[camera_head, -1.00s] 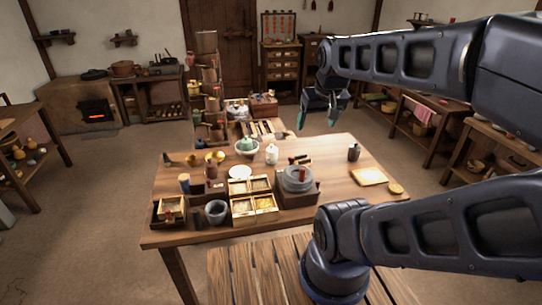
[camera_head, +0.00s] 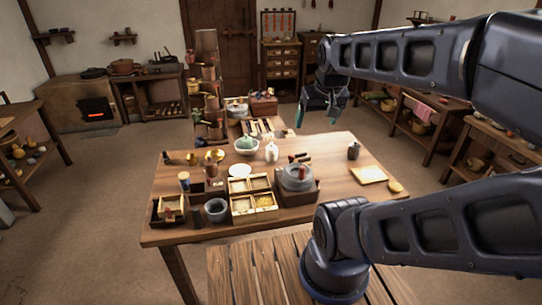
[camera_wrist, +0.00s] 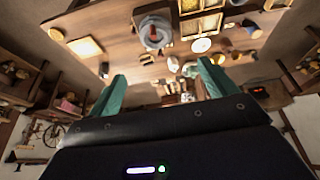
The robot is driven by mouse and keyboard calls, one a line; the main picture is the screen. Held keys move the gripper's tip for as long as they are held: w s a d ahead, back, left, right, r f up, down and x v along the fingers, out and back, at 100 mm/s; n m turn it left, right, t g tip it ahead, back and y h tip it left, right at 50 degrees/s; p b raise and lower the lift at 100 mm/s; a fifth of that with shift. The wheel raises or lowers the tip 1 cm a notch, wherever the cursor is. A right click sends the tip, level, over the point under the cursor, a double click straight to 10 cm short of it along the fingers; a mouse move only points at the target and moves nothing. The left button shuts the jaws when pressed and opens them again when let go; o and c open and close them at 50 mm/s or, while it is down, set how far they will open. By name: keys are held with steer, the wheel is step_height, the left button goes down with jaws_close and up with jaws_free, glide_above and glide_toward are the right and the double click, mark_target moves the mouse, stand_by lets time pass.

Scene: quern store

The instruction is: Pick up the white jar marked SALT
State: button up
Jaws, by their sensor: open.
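The white jar (camera_head: 271,152) stands upright on the wooden table (camera_head: 335,160), right of a bowl with a green thing in it (camera_head: 247,145). No lettering can be read on it. In the wrist view the jar (camera_wrist: 173,64) shows small, between my fingers in the picture. My gripper (camera_head: 316,114) is open and empty, with green fingers, raised in the air to the right of the jar and apart from it. The fingers also show in the wrist view (camera_wrist: 162,74).
A stone quern (camera_head: 298,178) and open wooden boxes (camera_head: 253,206) stand nearer on the table. A white plate (camera_head: 239,171) lies left of the jar. A dark flask (camera_head: 353,151) and a pale board (camera_head: 369,175) are at the right.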

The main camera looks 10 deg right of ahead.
steer(key=m+g+h, duration=0.2)
steer(key=m+g, duration=0.3)
steer(key=m, duration=1.3)
glide_above(271, 143)
steer(key=f, duration=2.9)
steer(key=shift+w+a+f, duration=0.1)
steer(key=shift+a+f, duration=0.2)
steer(key=shift+a, duration=0.1)
steer(key=shift+w+f+m, duration=0.2)
steer(key=shift+f+m, duration=0.1)
steer(key=shift+f, duration=0.25)
steer(key=f, duration=0.5)
steer(key=shift+d+f, duration=0.2)
steer(key=shift+d, duration=0.15)
steer(key=shift+s+d+f, duration=0.1)
steer(key=shift+s+f, duration=0.05)
steer(key=shift+f, duration=1.15)
steer(key=shift+s+d+f, duration=0.1)
steer(key=shift+f, duration=1.2)
